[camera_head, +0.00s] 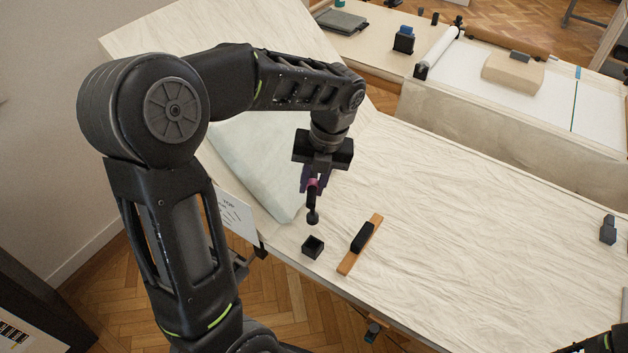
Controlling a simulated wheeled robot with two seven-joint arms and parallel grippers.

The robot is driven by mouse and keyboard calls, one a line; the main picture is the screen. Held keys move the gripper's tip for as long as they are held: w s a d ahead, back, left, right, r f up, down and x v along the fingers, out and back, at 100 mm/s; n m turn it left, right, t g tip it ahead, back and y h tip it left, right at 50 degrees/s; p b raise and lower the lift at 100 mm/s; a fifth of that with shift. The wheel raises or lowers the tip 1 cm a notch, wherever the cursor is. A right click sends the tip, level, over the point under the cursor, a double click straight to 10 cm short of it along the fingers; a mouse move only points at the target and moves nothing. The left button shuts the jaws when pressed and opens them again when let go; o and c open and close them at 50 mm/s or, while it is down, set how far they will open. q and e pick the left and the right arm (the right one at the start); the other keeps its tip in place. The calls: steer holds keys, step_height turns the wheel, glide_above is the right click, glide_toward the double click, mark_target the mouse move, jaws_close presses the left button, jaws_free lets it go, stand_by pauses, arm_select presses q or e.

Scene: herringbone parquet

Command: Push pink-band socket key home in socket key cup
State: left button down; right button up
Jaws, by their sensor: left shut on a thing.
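My left gripper (315,181) is shut on the pink-band socket key (312,205). The key is dark with a pink band near the fingers, and it hangs upright with its thick dark end down. The socket key cup (313,247) is a small black square open-topped box on the cloth-covered table near its front edge. The key's lower end appears above and just behind the cup, apart from it. The inside of the cup looks dark and empty. Part of my right arm shows at the bottom right corner, but its gripper fingers are not visible.
A wooden strip with a black block (362,237) lies right of the cup. A pale folded cloth or cushion (255,160) lies behind left. A small dark item (608,230) stands at the far right. The middle of the table (470,220) is clear.

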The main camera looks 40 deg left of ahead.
mark_target(313, 211)
arm_select(q)
steer(key=shift+f+b, duration=2.85)
steer(key=shift+f, duration=2.1)
steer(key=shift+p, duration=0.9)
steer(key=shift+f+b, duration=1.15)
steer(key=shift+f, duration=0.95)
steer(key=c, duration=1.2)
jaws_free()
steer(key=shift+o, duration=0.2)
steer(key=shift+r, duration=0.1)
